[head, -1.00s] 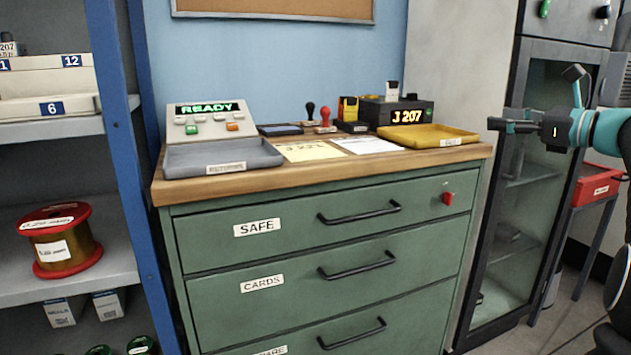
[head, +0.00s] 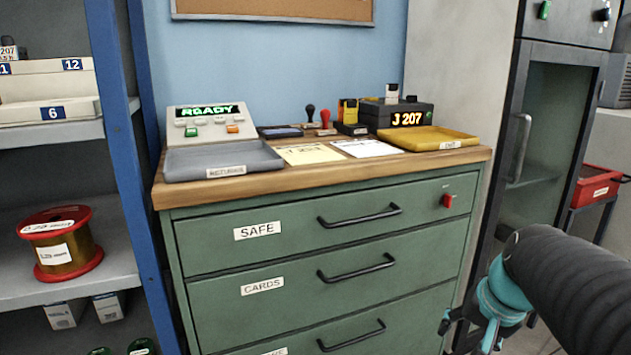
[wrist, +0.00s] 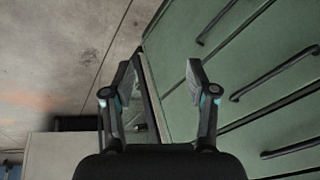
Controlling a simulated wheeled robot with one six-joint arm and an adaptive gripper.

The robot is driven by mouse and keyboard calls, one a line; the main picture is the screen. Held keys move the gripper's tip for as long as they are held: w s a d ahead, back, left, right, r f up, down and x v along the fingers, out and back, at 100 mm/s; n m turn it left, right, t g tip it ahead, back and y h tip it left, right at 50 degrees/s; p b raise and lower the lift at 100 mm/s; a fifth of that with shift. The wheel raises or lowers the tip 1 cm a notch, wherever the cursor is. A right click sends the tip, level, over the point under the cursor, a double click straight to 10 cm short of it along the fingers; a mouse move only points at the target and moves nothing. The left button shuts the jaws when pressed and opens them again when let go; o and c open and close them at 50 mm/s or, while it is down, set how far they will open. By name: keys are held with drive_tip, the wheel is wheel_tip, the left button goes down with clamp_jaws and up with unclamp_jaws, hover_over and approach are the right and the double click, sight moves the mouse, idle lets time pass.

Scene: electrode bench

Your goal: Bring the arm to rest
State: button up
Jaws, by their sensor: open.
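My gripper (head: 468,335) is low at the right in the head view, in front of the right side of the green drawer cabinet (head: 330,255). Its tips are partly cut off or hard to make out there. In the wrist view my gripper (wrist: 160,75) has its two fingers apart, with nothing between them. The green drawer fronts (wrist: 235,70) fill the right of that view. My arm comes in from the right edge of the head view, bent downward.
The wooden top holds a grey tray (head: 225,168), a yellow tray (head: 428,140), stamps and a READY panel (head: 212,124). A shelf with a wire spool (head: 60,243) stands at left. A glass-door cabinet (head: 545,150) and a red bin (head: 597,186) are at right.

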drive_tip(key=s+a+n+t, duration=0.1)
drive_tip(key=s+a+n, duration=0.5)
drive_tip(key=s+a, duration=0.3)
drive_tip(key=shift+s+f+h+p, duration=0.25)
drive_tip(key=shift+s+h+p, duration=0.05)
drive_tip(key=shift+s, duration=0.3)
idle(0.3)
